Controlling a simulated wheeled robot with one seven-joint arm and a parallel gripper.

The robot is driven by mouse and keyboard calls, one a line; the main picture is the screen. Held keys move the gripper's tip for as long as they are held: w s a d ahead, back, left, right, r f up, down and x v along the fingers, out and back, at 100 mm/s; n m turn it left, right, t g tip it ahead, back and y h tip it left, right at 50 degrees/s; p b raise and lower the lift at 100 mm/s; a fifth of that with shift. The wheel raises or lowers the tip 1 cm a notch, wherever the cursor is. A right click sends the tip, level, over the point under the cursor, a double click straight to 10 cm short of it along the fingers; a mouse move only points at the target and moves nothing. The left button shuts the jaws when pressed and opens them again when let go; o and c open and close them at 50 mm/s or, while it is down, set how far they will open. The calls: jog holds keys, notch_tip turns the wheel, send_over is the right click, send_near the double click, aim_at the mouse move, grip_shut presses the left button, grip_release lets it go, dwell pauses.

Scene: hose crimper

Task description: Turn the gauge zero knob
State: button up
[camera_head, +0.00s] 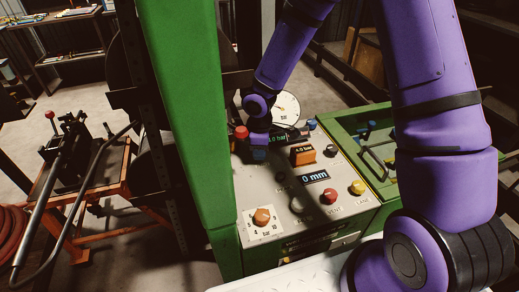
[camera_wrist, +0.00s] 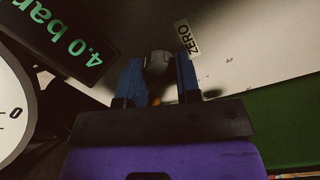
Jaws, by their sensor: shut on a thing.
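The dark grey gauge zero knob (camera_wrist: 158,66) shows in the wrist view beside a white ZERO label (camera_wrist: 187,38). My gripper (camera_wrist: 158,76) has its two blue fingers on either side of the knob and is shut on it. In the head view my gripper (camera_head: 259,153) reaches down to the grey panel (camera_head: 283,207), and it hides the knob there. The round white gauge (camera_head: 287,107) stands behind the gripper; its edge also shows at the left of the wrist view (camera_wrist: 12,112). A display (camera_wrist: 62,38) reading 4.0 bar lies beside the knob.
A red knob (camera_head: 241,132) stands close left of my gripper. An orange block (camera_head: 303,155), a 0 mm display (camera_head: 314,177), a red button (camera_head: 329,196), a yellow button (camera_head: 357,187) and an orange dial knob (camera_head: 262,216) share the panel. A green post (camera_head: 185,120) rises at its left.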

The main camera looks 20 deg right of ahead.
jog(key=o, duration=0.6)
notch_tip(320, 180, up, 11)
jog(key=shift+s+f, duration=0.1)
dwell(0.4)
